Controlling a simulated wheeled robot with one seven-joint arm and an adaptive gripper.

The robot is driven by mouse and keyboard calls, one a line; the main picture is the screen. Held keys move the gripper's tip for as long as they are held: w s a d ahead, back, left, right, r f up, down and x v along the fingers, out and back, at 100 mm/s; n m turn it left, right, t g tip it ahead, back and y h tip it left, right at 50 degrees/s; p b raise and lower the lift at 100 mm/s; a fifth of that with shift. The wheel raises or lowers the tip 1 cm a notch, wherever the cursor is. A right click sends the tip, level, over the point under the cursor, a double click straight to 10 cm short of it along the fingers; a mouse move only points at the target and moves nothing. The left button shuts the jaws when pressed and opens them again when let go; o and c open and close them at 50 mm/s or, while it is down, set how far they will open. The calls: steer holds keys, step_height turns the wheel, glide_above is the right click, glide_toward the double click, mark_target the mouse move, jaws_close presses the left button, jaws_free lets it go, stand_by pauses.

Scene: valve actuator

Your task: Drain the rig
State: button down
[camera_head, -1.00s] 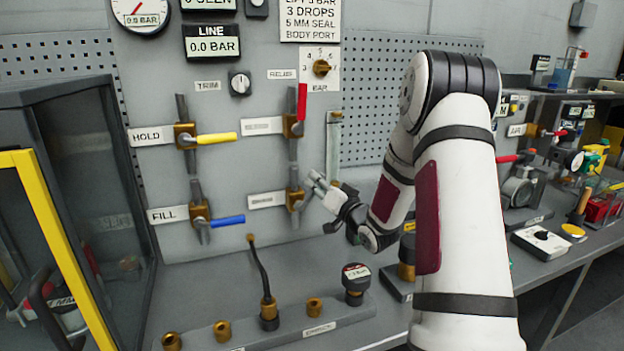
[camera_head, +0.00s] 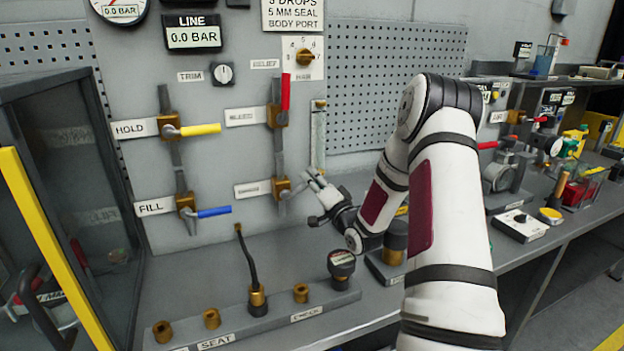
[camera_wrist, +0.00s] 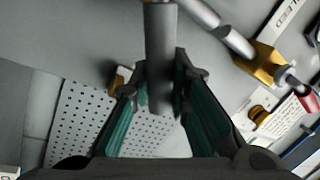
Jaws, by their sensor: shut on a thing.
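The lower right brass valve (camera_head: 281,188) is on the grey panel beside a blurred label (camera_head: 253,189). A grey lever (camera_head: 293,192) reaches from it toward my gripper (camera_head: 316,182). In the wrist view, the grey bar-like lever (camera_wrist: 161,55) lies between the two dark green fingers of my gripper (camera_wrist: 160,95), which is shut on it. The fingers hide part of the lever in the head view. The LINE display (camera_head: 194,37) reads 0.0 BAR. The FILL valve has a blue handle (camera_head: 214,212), the HOLD valve a yellow one (camera_head: 200,130), the upper right valve a red one (camera_head: 285,92).
Below the panel, a bench rail (camera_head: 235,329) carries brass fittings, a black hose (camera_head: 246,262) and a dark capped gauge (camera_head: 341,268). A yellow-framed cabinet (camera_head: 38,230) stands at left. More bench equipment (camera_head: 519,226) lies at right, beyond my arm.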

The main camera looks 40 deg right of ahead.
steer(key=c, duration=1.5)
jaws_free()
steer(key=shift+v, duration=3.8)
steer(key=shift+f, duration=0.1)
